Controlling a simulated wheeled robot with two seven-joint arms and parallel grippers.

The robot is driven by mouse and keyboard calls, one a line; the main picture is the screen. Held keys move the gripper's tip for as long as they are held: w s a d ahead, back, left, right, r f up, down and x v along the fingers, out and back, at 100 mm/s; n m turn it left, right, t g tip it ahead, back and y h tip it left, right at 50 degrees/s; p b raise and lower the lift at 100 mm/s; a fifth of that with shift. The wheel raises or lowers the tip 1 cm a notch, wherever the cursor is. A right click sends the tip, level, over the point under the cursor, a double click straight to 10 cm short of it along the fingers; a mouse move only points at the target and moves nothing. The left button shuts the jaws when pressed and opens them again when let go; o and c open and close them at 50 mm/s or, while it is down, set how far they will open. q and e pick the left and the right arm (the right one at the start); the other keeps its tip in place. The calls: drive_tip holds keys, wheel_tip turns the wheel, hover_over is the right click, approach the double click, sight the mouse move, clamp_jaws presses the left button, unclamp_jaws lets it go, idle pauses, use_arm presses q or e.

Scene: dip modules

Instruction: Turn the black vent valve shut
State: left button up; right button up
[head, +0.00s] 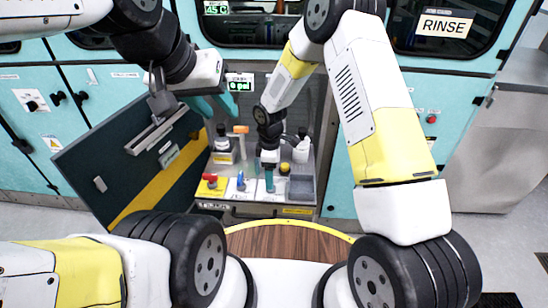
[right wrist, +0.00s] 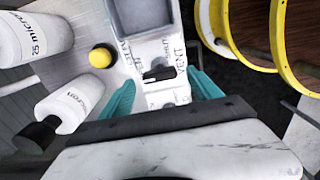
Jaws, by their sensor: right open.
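The black vent valve (right wrist: 158,74) shows in the right wrist view on a pale panel printed VENT. Its handle lies crosswise in that picture, slightly tilted. The smaller marks around it are hard to read. My right gripper (right wrist: 163,97) is open, with one teal finger on each side of the valve; I cannot tell if either touches it. In the head view my right gripper (head: 268,181) hangs over the module's front panel and hides the valve. My left gripper (head: 211,105) is open and empty, high at the left near the dropped door.
A red valve (head: 211,182) and a blue valve (head: 240,181) sit left of my right gripper. The open grey door (head: 110,165) stands at left. A wooden round top (head: 290,243) lies in front.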

drive_tip(key=shift+f, duration=0.95)
drive_tip(key=c, duration=1.4)
